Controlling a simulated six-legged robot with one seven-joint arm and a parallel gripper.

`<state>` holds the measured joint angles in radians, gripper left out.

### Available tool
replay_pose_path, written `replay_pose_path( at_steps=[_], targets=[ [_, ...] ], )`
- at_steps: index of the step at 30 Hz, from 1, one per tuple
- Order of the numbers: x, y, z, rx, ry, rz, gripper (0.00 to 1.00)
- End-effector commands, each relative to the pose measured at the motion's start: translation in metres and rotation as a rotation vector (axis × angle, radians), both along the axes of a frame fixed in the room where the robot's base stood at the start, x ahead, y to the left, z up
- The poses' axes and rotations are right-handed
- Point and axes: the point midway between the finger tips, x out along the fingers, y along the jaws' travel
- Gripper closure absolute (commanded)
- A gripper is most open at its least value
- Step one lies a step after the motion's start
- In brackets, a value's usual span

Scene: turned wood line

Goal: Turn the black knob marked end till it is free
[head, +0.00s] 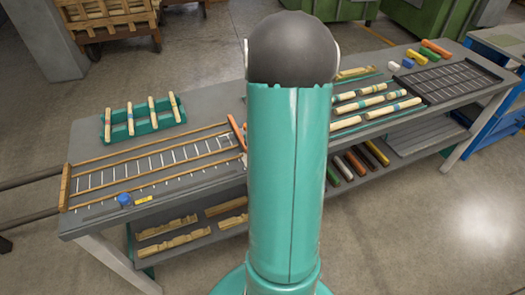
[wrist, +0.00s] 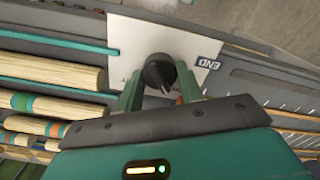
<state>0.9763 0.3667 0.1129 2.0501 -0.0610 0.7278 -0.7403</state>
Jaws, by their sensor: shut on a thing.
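The black knob (wrist: 159,72) sits on a pale plate (wrist: 128,38) in the wrist view. A dark tag reading END (wrist: 207,61) is on the plate to the right of the knob. My gripper (wrist: 160,84) has its two green fingers on either side of the knob and is shut on it. The fingers cover part of the knob's sides. In the head view my own arm hides the knob and the gripper.
The workbench (head: 190,131) holds a slatted frame with a ruled strip (head: 150,166), a green rack (head: 140,119) of turned sticks and a dark grid tray (head: 447,77). Turned wooden rods (wrist: 50,72) lie left of the knob. A blue knob (head: 124,199) stands near the bench's front left.

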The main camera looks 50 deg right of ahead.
Motion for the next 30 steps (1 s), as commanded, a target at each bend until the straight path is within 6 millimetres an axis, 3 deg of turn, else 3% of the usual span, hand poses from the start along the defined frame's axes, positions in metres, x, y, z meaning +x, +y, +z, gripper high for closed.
replay_pose_path(
  at_steps=[9, 23, 24, 27, 30],
  targets=[
    [0.0004, -0.0003, 0.0004, -0.002, -0.001, 0.11, 0.86],
    [0.0004, -0.0002, 0.0003, -0.002, -0.001, 0.127, 0.86],
    [0.0004, -0.0002, 0.0003, -0.002, -0.001, 0.127, 0.61],
    [0.0004, -0.0001, 0.0003, -0.001, -0.001, 0.127, 0.41],
    [0.0003, 0.0, 0.0002, -0.001, -0.001, 0.126, 0.41]
  ],
)
